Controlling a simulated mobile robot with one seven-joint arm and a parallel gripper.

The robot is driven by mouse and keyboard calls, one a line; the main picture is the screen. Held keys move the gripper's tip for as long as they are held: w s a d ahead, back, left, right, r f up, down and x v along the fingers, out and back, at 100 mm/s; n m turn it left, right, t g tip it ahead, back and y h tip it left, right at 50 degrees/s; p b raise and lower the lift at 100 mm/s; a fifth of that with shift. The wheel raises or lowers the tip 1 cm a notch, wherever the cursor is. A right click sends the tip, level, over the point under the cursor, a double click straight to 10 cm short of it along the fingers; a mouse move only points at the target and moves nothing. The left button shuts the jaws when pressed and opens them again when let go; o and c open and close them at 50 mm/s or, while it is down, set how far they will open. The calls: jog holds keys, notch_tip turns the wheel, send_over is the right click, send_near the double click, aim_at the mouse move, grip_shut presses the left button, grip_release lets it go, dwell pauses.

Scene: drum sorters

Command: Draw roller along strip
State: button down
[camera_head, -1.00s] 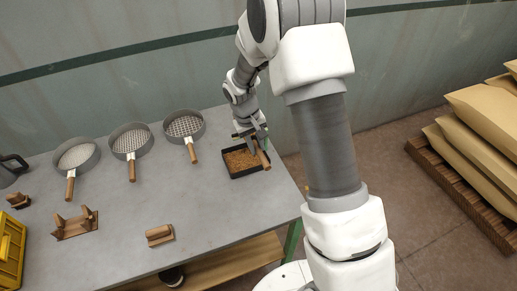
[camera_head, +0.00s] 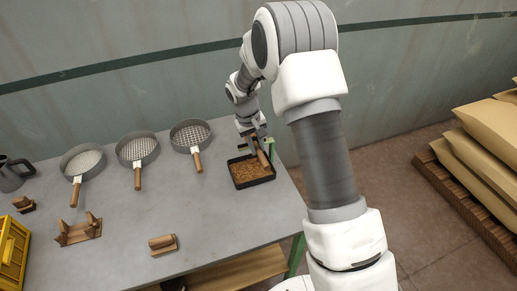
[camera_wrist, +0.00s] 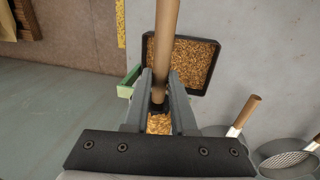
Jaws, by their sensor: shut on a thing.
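My gripper (camera_wrist: 159,100) is shut on a wooden rod (camera_wrist: 167,40), which may be the roller. In the head view my gripper (camera_head: 254,135) is at the far right of the grey table, at the back edge of a black tray (camera_head: 235,182) of brown grain. The rod (camera_head: 263,157) slants over the tray's right side there. In the wrist view the tray (camera_wrist: 205,93) lies behind the rod, with grain also showing between the fingers. I cannot tell whether the rod touches the grain. I cannot make out a strip for certain.
Several sieves with wooden handles, one of them here (camera_head: 191,137), stand left of the tray. A wooden block with a cylinder (camera_head: 162,243), a wooden cradle (camera_head: 78,231) and a yellow crate (camera_head: 12,250) are nearer the front. The table's middle is clear. Sacks (camera_head: 490,140) lie right.

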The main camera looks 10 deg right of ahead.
jog(key=s+d+b, duration=0.2)
jog(key=s, duration=0.7)
jog(key=shift+s+b, duration=0.3)
jog(key=shift+s, duration=0.05)
dwell(0.8)
jog(key=shift+r, duration=0.2)
notch_tip(320, 180, up, 7)
jog(key=p, duration=0.4)
jog(key=shift+p, duration=0.35)
jog(key=shift+f, duration=0.15)
